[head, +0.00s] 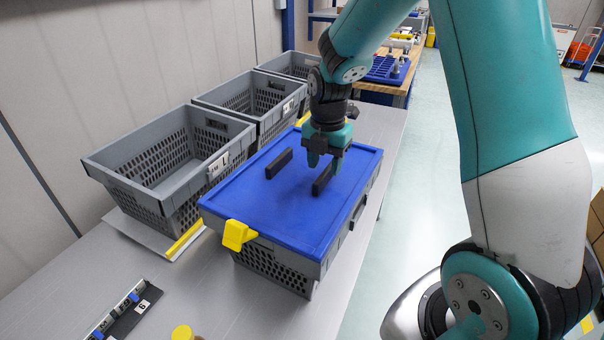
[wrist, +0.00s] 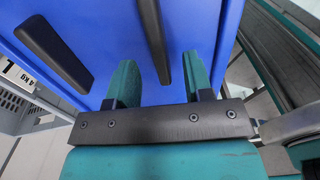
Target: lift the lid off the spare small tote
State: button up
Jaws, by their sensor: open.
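A blue lid (head: 270,209) covers a grey perforated tote (head: 272,268) on the table. Two black bar handles stand on the lid, a left one (head: 279,163) and a right one (head: 323,179). A yellow clip (head: 237,235) sits at the lid's front left edge. My gripper (head: 325,165) points down over the right handle with its jaws open. In the wrist view the right handle (wrist: 152,40) lies between the two teal fingers (wrist: 160,80), with a gap on each side. The left handle (wrist: 54,53) lies outside them. Finger height above the lid is unclear.
Open grey totes stand in a row behind and to the left, the nearest (head: 141,150) marked L. A strip with small blue parts (head: 124,312) and a yellow round object (head: 182,333) are at the table's front. A blue rack (head: 386,70) is on the wooden bench behind.

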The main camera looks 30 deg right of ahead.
aim_at(325, 171)
jog(key=shift+w+d+f+p, duration=0.15)
jog(key=shift+f+p, duration=0.2)
jog(key=shift+f, duration=0.65)
jog(key=shift+w+d+f+p, duration=0.1)
jog(key=shift+f+p, duration=0.25)
jog(key=shift+f, duration=0.6)
grip_shut()
jog(key=shift+r, duration=0.1)
